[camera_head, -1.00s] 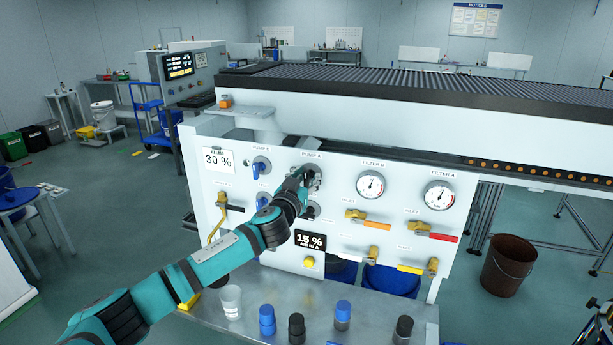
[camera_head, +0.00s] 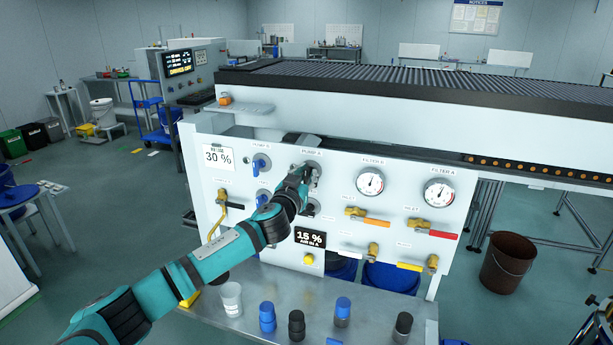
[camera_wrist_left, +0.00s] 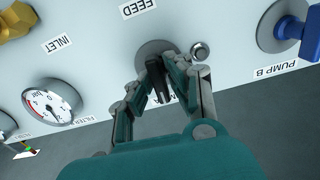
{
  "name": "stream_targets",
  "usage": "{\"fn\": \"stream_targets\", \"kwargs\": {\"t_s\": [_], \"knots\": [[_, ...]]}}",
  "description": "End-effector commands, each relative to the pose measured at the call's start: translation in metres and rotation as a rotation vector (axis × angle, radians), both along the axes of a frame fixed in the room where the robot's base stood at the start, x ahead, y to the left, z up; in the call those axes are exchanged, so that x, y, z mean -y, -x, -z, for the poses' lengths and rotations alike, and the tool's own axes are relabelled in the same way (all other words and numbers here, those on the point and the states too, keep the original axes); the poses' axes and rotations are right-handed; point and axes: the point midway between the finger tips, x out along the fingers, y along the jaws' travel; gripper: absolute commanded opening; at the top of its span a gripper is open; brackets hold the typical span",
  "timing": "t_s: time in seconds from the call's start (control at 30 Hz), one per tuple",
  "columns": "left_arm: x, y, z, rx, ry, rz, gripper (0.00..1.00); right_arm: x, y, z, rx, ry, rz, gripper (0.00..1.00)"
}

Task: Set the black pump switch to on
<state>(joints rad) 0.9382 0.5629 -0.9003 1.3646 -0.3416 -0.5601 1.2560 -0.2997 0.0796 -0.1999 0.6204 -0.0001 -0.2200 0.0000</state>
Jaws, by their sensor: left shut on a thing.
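The black pump switch (camera_wrist_left: 157,80) sits on a round grey plate on the white panel (camera_head: 340,225). In the left wrist view its handle lies between the two fingers of my left gripper (camera_wrist_left: 160,85), which is shut on it. The handle points downward in that upside-down view, slightly tilted. In the head view my left gripper (camera_head: 308,176) is at the Pump A position and hides most of the switch. The pump label beside the switch is mostly covered by the fingers. My right gripper does not show.
Blue Pump B switch (camera_head: 261,165) is to the left of the gripper. Bottles (camera_head: 267,317) and a white cup (camera_head: 231,300) stand on the shelf below.

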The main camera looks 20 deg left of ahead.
Motion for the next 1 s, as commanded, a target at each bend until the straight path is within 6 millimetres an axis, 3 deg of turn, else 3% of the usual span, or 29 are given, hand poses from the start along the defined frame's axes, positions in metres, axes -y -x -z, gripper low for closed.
{"fn": "stream_targets", "kwargs": {"t_s": [0.27,1.0], "knots": [[0.001,0.000,0.001,0.003,-0.162,0.001,0.00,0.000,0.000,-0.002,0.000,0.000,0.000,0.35],[0.004,0.000,0.002,0.027,-0.861,0.001,0.00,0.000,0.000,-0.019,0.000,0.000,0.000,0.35]]}}
